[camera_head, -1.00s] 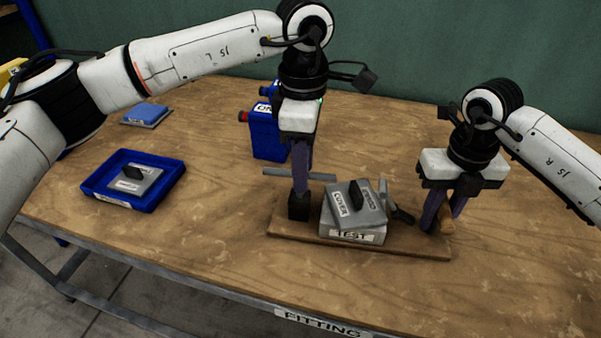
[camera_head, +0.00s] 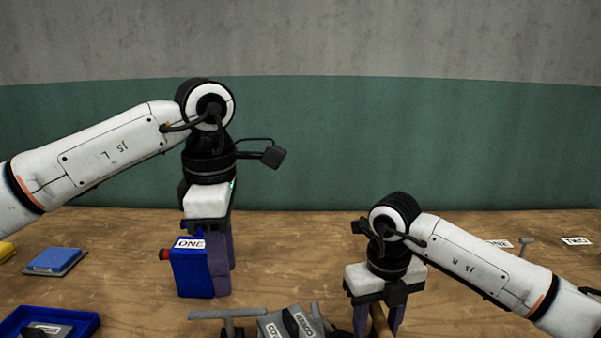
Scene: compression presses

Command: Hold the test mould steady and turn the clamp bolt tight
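The test mould shows only as its grey cover (camera_head: 285,324) with a black grip, low in the picture; its lower part is cut off. A grey T-shaped bar (camera_head: 225,314) stands at its left. My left gripper (camera_head: 226,268) points down by the blue box labelled ONE (camera_head: 190,268), above and apart from the mould. The box seems to hide part of its fingers, so its opening cannot be told. My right gripper (camera_head: 380,324) is right of the mould, its fingers on both sides of a wooden handle (camera_head: 379,320), apparently shut on it; the fingertips are cut off.
A blue tray (camera_head: 85,324) with a grey cover is at the lower left. A blue block on a grey plate (camera_head: 55,261) is behind it. Labels ONE (camera_head: 499,243) and TWO (camera_head: 576,240) lie at the back right. The table (camera_head: 300,250) between the arms is clear.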

